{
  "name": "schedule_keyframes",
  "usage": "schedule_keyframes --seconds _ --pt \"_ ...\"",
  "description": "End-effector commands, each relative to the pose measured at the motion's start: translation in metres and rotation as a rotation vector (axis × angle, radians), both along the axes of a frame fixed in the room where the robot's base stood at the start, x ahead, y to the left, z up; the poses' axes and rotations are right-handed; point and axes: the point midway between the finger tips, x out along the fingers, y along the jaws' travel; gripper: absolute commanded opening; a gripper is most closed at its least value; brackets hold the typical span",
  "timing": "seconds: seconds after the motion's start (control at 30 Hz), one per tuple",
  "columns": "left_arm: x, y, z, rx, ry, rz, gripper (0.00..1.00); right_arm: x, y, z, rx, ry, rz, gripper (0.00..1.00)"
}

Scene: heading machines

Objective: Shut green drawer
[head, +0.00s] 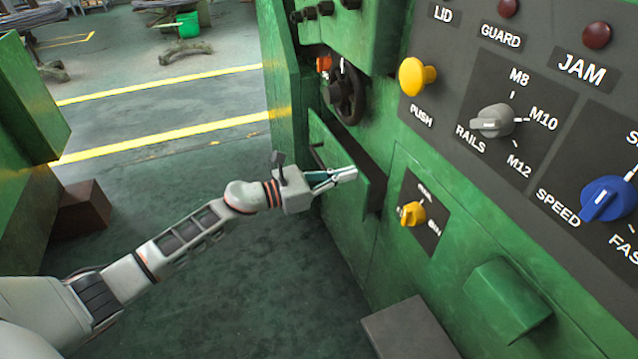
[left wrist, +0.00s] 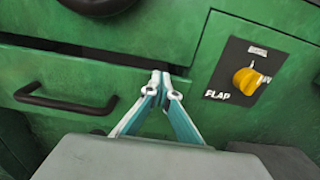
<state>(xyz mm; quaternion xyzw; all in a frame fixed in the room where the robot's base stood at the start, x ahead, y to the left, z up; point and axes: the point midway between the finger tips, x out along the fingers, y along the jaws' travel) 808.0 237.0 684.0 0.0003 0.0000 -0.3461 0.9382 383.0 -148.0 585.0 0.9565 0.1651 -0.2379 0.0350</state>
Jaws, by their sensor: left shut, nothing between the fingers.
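The green drawer (head: 342,172) stands partly open from the green machine, with a dark gap behind its front panel. In the left wrist view the drawer front (left wrist: 70,72) fills the left side, with a black bar handle (left wrist: 65,100) on it. My left gripper (head: 352,174) is shut and empty, its fingertips at the right part of the drawer front. In the left wrist view the fingertips (left wrist: 165,86) sit together near the drawer's top right corner; I cannot tell whether they touch it. My right gripper is out of view.
A yellow flap knob (head: 413,214) is just right of the drawer. A black handwheel (head: 345,92) is above it. The control panel with a yellow push button (head: 416,76) and blue speed knob (head: 606,198) is at right.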

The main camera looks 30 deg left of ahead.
Motion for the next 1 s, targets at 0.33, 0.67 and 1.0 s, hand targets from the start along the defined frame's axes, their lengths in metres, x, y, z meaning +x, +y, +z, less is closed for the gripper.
schedule_keyframes --seconds 0.33,0.67,1.0 --pt "0.03 -0.026 -0.001 0.0 0.001 0.0 0.0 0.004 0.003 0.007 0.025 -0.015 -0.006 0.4" --pt "0.033 -0.027 0.001 -0.001 -0.002 0.001 0.0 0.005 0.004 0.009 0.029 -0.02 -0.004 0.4" --pt "0.03 -0.022 0.0 0.0 -0.001 0.0 0.0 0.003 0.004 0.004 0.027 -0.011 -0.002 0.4"
